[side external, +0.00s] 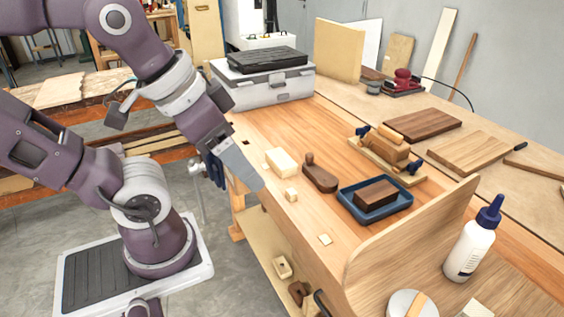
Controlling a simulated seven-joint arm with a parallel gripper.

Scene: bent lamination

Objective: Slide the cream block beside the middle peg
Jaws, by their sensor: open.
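A cream block (281,162) lies flat on the wooden bench near its left edge. A smaller pale cube (291,195) and a thin pale square (325,239) sit nearer the camera along the same edge. I cannot make out a clear row of pegs, so which thing is the middle peg is unclear. My gripper (256,184) points down at the bench's left edge, just left of the cream block and apart from it in the picture. It is seen side-on and is open, with nothing visible in it.
A dark wooden tool with a knob (319,178) and a blue tray (372,214) holding a dark block stand to the right. Behind are a clamped wooden form (388,150) and a grey toolbox (262,86). A curved wooden panel (410,235) and glue bottle (470,250) stand in front.

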